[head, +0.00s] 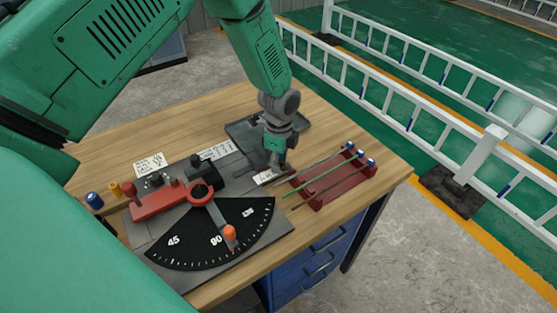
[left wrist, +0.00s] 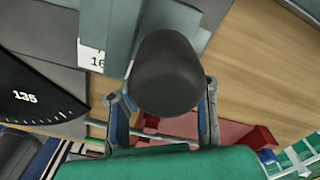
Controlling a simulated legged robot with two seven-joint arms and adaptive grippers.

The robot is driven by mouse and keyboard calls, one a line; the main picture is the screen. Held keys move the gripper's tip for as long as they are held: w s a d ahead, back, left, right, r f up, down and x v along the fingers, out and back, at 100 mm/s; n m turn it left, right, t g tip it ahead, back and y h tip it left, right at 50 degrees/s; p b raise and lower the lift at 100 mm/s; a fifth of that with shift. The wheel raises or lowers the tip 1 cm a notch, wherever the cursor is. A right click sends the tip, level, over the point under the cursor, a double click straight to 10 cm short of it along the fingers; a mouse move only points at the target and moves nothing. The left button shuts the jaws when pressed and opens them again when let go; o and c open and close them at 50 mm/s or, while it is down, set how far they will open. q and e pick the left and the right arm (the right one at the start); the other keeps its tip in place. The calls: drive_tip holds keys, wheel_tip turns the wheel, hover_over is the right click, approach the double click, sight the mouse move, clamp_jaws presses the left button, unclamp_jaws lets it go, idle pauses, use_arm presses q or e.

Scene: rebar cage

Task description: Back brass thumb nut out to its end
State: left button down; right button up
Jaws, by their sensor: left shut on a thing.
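My left gripper (head: 275,168) points down at the bench, beside the red rod rack. I cannot make out a brass thumb nut at the gripper; the knob and fingers hide what lies beneath. A small brass-yellow cylinder (head: 115,190) stands at the bench's left end, far from the gripper; I cannot tell whether it is the nut. My right gripper is not in view.
The red bender (head: 165,203) and its black angle dial (head: 190,247) with an orange knob (head: 229,232) lie left of the gripper. The red rack (head: 335,187) holds several thin rods. A blue cylinder (head: 94,199) stands at the left. Bare wood (head: 340,125) shows behind the rack.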

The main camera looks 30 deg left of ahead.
sight(283, 164)
use_arm(q)
drive_tip(key=shift+w+d+n, duration=0.15)
drive_tip(key=shift+d+n, duration=0.2)
drive_tip(key=shift+n, duration=0.35)
drive_tip(key=c, duration=1.5)
unclamp_jaws()
drive_tip(key=shift+c, duration=0.2)
drive_tip(key=shift+o, duration=1.2)
drive_tip(key=shift+d, duration=0.2)
wheel_tip(283, 164, up, 12)
drive_tip(key=shift+d, duration=0.2)
drive_tip(key=shift+w, duration=0.1)
drive_tip(key=shift+a, duration=0.3)
